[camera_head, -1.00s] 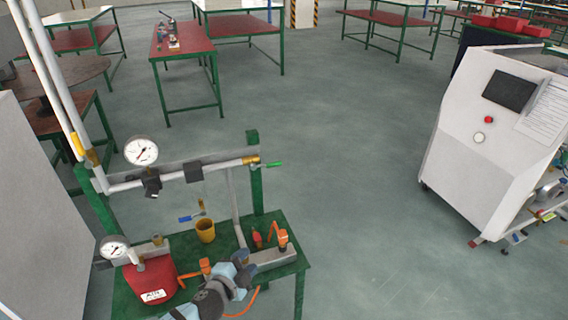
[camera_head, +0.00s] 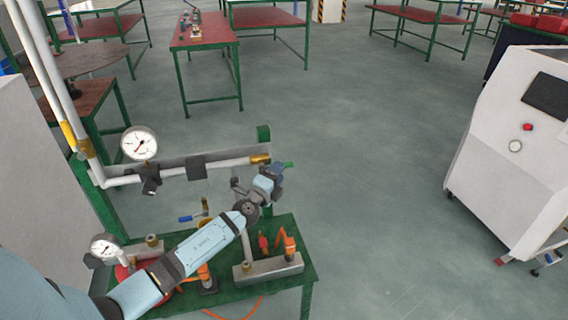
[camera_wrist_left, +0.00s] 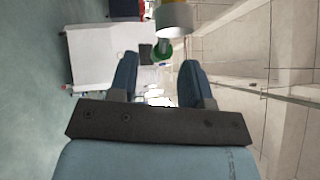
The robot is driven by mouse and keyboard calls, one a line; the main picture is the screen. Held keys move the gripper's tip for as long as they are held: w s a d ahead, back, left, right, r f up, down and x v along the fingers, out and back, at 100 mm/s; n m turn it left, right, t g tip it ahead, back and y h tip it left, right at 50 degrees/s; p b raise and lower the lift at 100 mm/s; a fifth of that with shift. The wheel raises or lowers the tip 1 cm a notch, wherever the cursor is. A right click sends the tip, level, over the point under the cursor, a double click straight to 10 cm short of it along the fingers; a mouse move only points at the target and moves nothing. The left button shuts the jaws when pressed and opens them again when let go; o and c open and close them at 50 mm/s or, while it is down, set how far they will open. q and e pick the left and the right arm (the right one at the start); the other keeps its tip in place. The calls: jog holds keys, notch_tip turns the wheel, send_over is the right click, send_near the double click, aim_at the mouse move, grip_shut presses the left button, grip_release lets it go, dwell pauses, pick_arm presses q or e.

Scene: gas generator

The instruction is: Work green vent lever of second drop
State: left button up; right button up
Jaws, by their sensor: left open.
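The green vent lever (camera_head: 288,165) sticks out to the right at the right end of the grey horizontal pipe, next to a brass fitting (camera_head: 260,158). My left gripper (camera_head: 274,171) is right at the lever and partly covers it in the head view. In the left wrist view my two blue fingers (camera_wrist_left: 157,66) stand apart. A round green end (camera_wrist_left: 163,50) shows in the gap between the fingertips, below a pale cylindrical fitting (camera_wrist_left: 173,20). I cannot tell whether a finger touches the lever. My right gripper is not in view.
A pressure gauge (camera_head: 139,143) stands on the pipe. My left arm passes over the green bench (camera_head: 290,290), which holds a grey block with orange fittings (camera_head: 288,243). A white cabinet (camera_head: 500,150) stands at right, with open floor between.

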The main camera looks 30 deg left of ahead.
pick_arm(q)
jog(key=w, duration=0.4)
jog(key=shift+a+r, duration=0.15)
jog(key=shift+r, duration=0.1)
grip_shut()
